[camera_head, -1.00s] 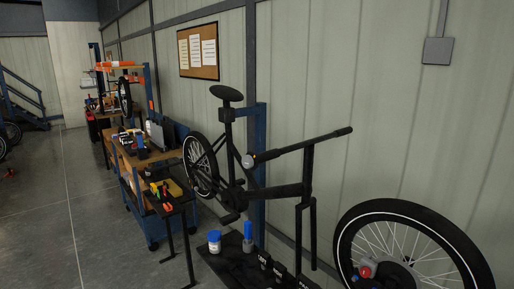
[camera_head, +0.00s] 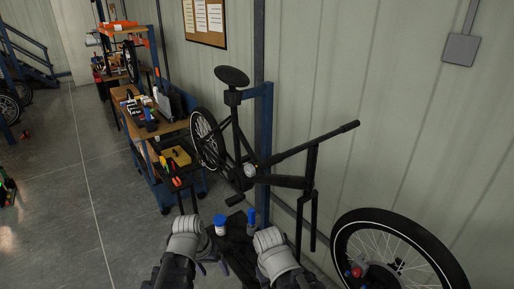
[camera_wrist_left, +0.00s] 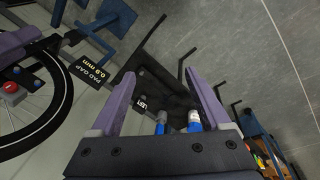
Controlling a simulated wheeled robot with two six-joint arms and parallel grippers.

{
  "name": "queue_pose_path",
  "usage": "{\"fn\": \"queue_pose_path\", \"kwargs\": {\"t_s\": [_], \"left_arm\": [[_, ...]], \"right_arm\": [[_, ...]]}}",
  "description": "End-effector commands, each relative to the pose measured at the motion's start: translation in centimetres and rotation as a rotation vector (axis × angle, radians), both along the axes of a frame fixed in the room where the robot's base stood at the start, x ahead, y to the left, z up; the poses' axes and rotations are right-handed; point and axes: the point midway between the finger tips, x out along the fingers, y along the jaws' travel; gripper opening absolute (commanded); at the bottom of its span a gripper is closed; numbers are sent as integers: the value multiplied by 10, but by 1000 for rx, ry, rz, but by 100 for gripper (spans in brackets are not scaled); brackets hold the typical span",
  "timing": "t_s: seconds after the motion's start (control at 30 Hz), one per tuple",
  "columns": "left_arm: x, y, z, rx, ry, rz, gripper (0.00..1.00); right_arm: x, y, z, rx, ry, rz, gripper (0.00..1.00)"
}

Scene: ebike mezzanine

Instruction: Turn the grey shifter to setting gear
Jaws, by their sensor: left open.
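The black bike hangs on a blue post at the wall. A small round grey part (camera_head: 250,170), which looks like the grey shifter, sits at the near left end of the black handlebar (camera_head: 310,144). Its markings are too small to read. My left gripper (camera_head: 209,263) is low in the head view, below and left of the grey part and well apart from it. In the left wrist view the left gripper (camera_wrist_left: 160,73) is open, its purple fingers wide apart with nothing held. My right arm comes in at the bottom centre; its fingers are not clear.
A blue-capped bottle (camera_head: 220,225) and a blue bottle (camera_head: 251,221) stand on a dark bench (camera_head: 238,245) by my arms.

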Motion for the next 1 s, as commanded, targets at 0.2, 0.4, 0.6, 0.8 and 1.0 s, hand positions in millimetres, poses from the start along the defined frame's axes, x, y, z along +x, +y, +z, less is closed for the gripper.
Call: {"fn": "queue_pose_path", "kwargs": {"t_s": [0.2,0.4,0.6,0.8,1.0], "left_arm": [[45,-37,50,-307,-155,-52,80],[88,-76,103,-615,-367,-100,80],[132,-86,178,-900,-635,-79,80],[154,-77,223,-1040,-795,-32,80],[160,-72,237,-1080,-844,-12,80]], "right_arm": [[0,0,22,0,0,-1,50],[0,0,21,0,0,-2,50],[0,0,21,0,0,-1,50],[0,0,21,0,0,-1,50],[0,0,21,0,0,-1,50]]}}
